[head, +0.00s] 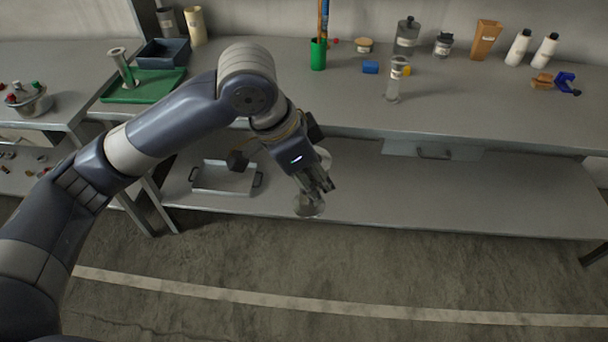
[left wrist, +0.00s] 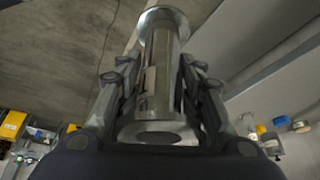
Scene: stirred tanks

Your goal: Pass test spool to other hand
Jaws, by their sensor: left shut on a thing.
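The test spool (left wrist: 162,60) is a grey metal cylinder with a round flange at each end. In the left wrist view it stands between the two fingers of my left gripper, which is shut on its body. In the head view my left gripper (head: 320,186) points down in front of the bench, over the floor. One flange of the spool (head: 308,207) shows below the fingertips there; the arm and fingers hide much of the rest. My right gripper is in neither view.
A similar flanged spool (head: 123,68) stands on a green tray (head: 150,92) at the bench's left. A clear bottle (head: 393,88), a green cup (head: 318,54) and several containers stand on the bench. A metal tray (head: 222,178) lies on the lower shelf. The floor in front is clear.

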